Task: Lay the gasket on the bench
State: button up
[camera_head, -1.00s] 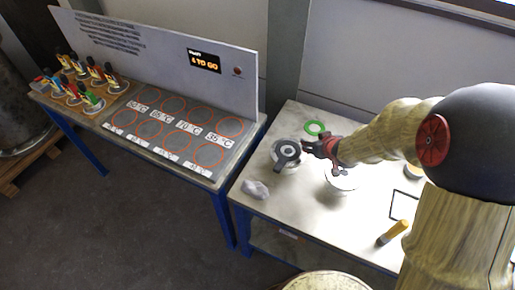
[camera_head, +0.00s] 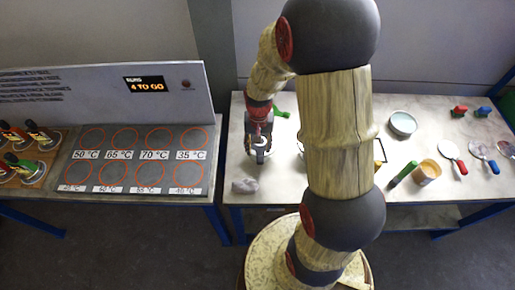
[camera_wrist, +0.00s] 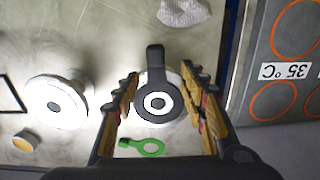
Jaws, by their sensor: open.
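A dark grey ring gasket with a straight tab (camera_wrist: 156,76) sits over a white flanged vessel (camera_wrist: 142,77) in the wrist view, its tab pointing up the picture. My gripper (camera_wrist: 159,78) is open, one finger on each side of the gasket, with gaps visible. In the head view my gripper (camera_head: 259,138) is over the left end of the bench (camera_head: 237,165), partly hiding the vessel and gasket.
A second white flanged vessel (camera_wrist: 58,101) stands to the left in the wrist view, near a small yellow-orange item (camera_wrist: 25,141). A crumpled grey cloth (camera_head: 245,185) lies at the bench's front-left. A panel with orange circles (camera_head: 138,160) is on the separate left table. Bare bench lies around the cloth.

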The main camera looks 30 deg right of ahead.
aim_at(260, 155)
jog(key=f, duration=0.4)
jog(key=shift+s+d+f, duration=0.1)
jog(key=shift+s+f, duration=0.2)
jog(key=shift+c, duration=0.2)
grip_shut()
